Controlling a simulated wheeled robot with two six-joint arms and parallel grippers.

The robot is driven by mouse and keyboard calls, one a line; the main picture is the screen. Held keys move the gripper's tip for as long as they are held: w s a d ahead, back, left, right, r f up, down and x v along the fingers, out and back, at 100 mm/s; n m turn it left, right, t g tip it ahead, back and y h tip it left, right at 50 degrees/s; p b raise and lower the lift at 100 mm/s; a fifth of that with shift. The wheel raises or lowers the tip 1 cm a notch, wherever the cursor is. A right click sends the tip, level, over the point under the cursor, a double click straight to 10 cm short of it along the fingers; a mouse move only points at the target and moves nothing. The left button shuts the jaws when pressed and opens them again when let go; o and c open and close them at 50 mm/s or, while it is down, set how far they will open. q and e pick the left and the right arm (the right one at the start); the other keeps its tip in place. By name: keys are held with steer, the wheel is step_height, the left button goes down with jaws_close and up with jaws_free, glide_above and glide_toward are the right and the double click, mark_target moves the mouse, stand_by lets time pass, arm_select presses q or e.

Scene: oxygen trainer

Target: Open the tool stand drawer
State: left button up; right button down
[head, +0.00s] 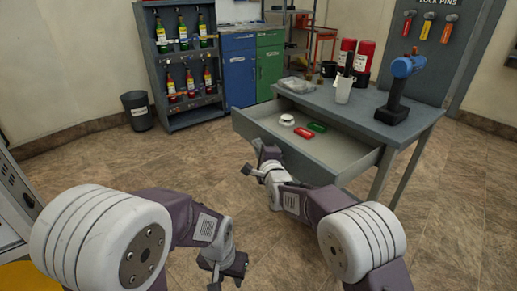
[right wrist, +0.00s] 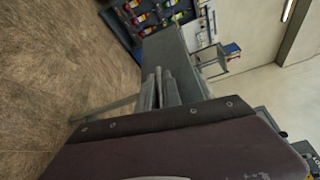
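The grey tool stand (head: 345,105) stands at the centre right in the head view. Its drawer (head: 335,158) is pulled well out, with its inside showing. My right gripper (head: 254,158) is at the outside of the drawer's front panel (head: 285,152). In the right wrist view its fingers (right wrist: 158,90) point at a grey panel (right wrist: 165,50) and look close together. The handle is hidden, and I cannot tell whether they grip it. My left gripper (head: 230,268) is low in front, over the floor, apart from the stand, and looks open and empty.
In the drawer lie a white round item (head: 287,120), a red item (head: 303,133) and a green item (head: 317,127). A blue drill (head: 400,85) and a clear cup (head: 343,90) stand on top. A bin (head: 137,111) is at the back left. The floor left of the stand is clear.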

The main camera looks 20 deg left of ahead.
steer(key=c, duration=1.5)
jaws_free()
steer(key=p+v, duration=0.2)
steer(key=v, duration=0.7)
steer(key=shift+d+f, duration=0.1)
